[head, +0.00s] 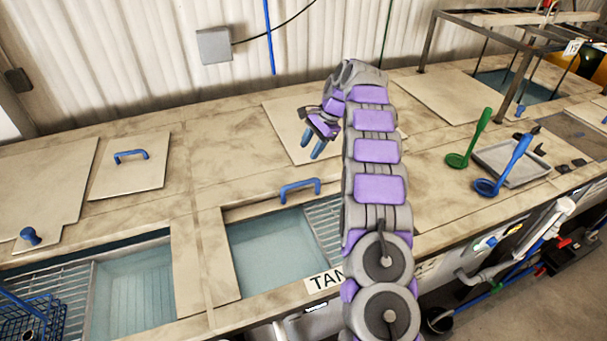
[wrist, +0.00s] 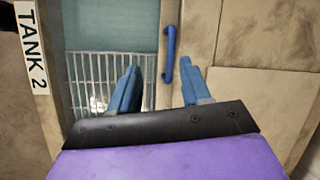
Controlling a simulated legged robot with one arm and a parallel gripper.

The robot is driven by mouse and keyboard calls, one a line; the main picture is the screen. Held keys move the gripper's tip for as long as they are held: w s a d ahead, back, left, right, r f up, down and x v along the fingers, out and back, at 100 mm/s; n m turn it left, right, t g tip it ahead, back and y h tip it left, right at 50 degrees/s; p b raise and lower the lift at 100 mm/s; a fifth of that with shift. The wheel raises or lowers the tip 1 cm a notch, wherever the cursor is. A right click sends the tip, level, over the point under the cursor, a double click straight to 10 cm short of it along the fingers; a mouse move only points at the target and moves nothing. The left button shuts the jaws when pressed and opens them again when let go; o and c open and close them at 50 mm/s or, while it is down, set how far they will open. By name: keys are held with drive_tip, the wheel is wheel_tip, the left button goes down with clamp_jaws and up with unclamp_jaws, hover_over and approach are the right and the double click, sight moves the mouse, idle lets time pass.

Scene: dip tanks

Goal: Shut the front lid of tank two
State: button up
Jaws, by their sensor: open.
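Tank two's front opening (head: 272,240) is uncovered, with pale blue water and a metal grate on its right side. Its label, TANK 2 (wrist: 33,45), reads fully in the wrist view and is partly hidden by my arm in the head view. A blue bar handle (head: 300,188) stands on a narrow beige strip, apparently the lid's visible edge (head: 262,208), behind the opening. In the wrist view the handle (wrist: 170,55) appears beyond and between my fingertips. My gripper (head: 311,145) is open and empty, above the counter behind the handle; its fingers also show in the wrist view (wrist: 160,66).
A closed-looking square lid with a blue handle (head: 131,158) lies at left, near another open tank (head: 133,285). Green (head: 470,140) and blue (head: 505,165) ladles and a grey tray (head: 512,163) are at right. A metal frame (head: 478,45) stands at back right.

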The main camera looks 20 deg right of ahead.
drive_tip(key=w+d+f+m+p, duration=0.2)
drive_tip(key=w+d+f+p, duration=0.1)
drive_tip(key=d, duration=0.3)
drive_tip(key=b, duration=0.8)
approach(302, 182)
drive_tip(key=shift+m+t, duration=0.3)
drive_tip(key=shift+t, duration=0.1)
drive_tip(key=x, duration=0.8)
drive_tip(key=shift+s+a+f, duration=0.1)
drive_tip(key=shift+s+f, duration=0.1)
drive_tip(key=shift+f, duration=0.25)
clamp_jaws()
